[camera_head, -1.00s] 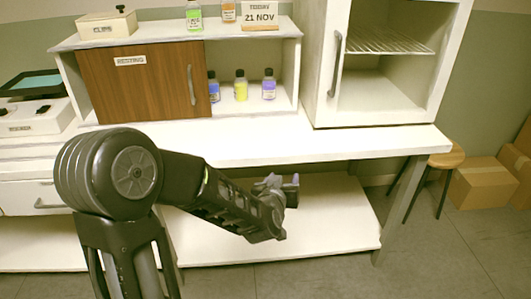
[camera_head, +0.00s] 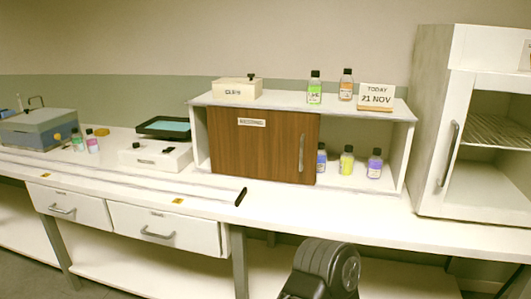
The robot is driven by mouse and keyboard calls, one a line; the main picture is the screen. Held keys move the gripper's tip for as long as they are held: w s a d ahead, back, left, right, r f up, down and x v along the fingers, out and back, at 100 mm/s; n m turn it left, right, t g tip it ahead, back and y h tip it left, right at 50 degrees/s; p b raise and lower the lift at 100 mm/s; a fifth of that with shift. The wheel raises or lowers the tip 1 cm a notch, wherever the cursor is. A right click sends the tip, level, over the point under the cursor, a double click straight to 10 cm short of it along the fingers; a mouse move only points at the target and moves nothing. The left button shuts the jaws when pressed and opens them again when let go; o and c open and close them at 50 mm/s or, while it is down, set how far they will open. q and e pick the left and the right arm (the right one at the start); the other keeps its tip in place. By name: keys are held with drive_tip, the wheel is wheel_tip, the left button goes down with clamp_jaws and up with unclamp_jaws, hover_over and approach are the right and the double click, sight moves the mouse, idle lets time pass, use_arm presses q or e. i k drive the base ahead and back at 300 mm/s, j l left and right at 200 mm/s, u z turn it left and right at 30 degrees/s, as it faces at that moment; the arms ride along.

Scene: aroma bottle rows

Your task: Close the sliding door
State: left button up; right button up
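The sliding door (camera_head: 262,147) is a brown wooden panel with a white label and a vertical metal handle (camera_head: 301,153) near its right edge. It covers the left and middle of a white cabinet (camera_head: 409,150) on the bench. The right part of the cabinet front is open. A blue bottle (camera_head: 321,160), a yellow bottle (camera_head: 346,162) and a purple bottle (camera_head: 374,164) stand inside there. The blue one is close to the door's right edge. A dark joint of one of my arms shows at the bottom. Neither gripper is in view.
On the cabinet top are a white box (camera_head: 237,89), a green bottle (camera_head: 314,92), an orange bottle (camera_head: 346,88) and a date sign (camera_head: 376,96). A white oven-like cabinet (camera_head: 430,130) stands at right. A white device (camera_head: 155,158) sits at left. The bench front (camera_head: 330,205) is clear.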

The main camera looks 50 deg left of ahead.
sight(274, 145)
drive_tip(key=u, duration=2.05)
drive_tip(key=i+l, duration=0.3)
drive_tip(key=i, duration=0.15)
drive_tip(key=i+l, duration=0.3)
drive_tip(key=i, duration=0.15)
